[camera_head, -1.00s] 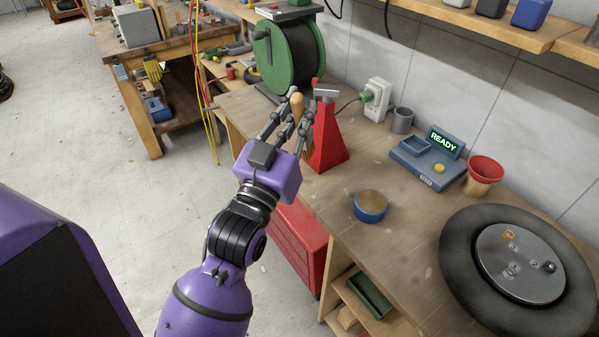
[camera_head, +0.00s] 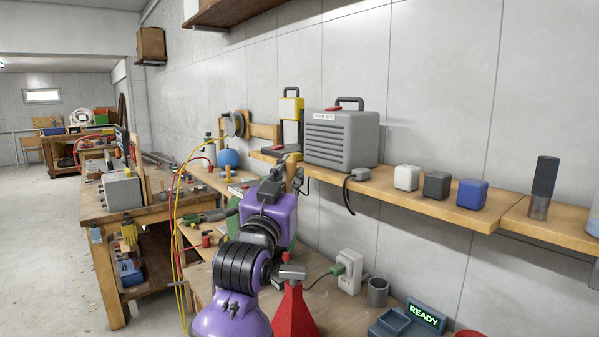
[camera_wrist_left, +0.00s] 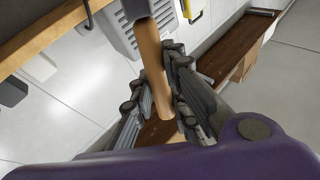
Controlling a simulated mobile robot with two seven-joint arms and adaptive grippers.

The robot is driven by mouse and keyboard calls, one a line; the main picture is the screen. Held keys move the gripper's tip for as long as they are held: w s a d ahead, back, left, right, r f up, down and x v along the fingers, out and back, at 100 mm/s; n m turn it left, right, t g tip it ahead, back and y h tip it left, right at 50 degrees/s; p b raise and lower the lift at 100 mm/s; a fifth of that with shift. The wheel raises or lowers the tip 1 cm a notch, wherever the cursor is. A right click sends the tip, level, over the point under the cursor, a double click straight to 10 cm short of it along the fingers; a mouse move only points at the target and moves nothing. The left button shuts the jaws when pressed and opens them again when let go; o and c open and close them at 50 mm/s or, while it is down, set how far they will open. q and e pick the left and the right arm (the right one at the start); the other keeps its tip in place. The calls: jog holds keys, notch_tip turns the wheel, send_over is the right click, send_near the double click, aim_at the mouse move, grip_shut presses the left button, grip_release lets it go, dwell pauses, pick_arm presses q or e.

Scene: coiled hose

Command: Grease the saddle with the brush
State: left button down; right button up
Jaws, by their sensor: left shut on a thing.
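My left gripper (camera_head: 284,170) is raised in front of the wall, beside the shelf edge. In the left wrist view its fingers (camera_wrist_left: 158,88) are shut around the pale wooden handle of the brush (camera_wrist_left: 152,60). A grey part of the brush shows at the top edge there; its bristles are out of frame. In the head view only a small piece of the handle (camera_head: 298,179) shows. The red jack stand (camera_head: 293,314) stands on the bench below and nearer, its grey saddle (camera_head: 292,272) on top, apart from the gripper. My right gripper is not in view.
The wooden wall shelf (camera_head: 440,203) holds a grey heater-like box (camera_head: 341,139) and several small blocks. Another workbench (camera_head: 105,207) is at left.

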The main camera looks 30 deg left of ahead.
pick_arm(q)
jog(key=shift+s+a+f, duration=0.1)
jog(key=shift+s+f, duration=0.15)
jog(key=shift+f, duration=2.35)
jog(key=shift+w, duration=0.1)
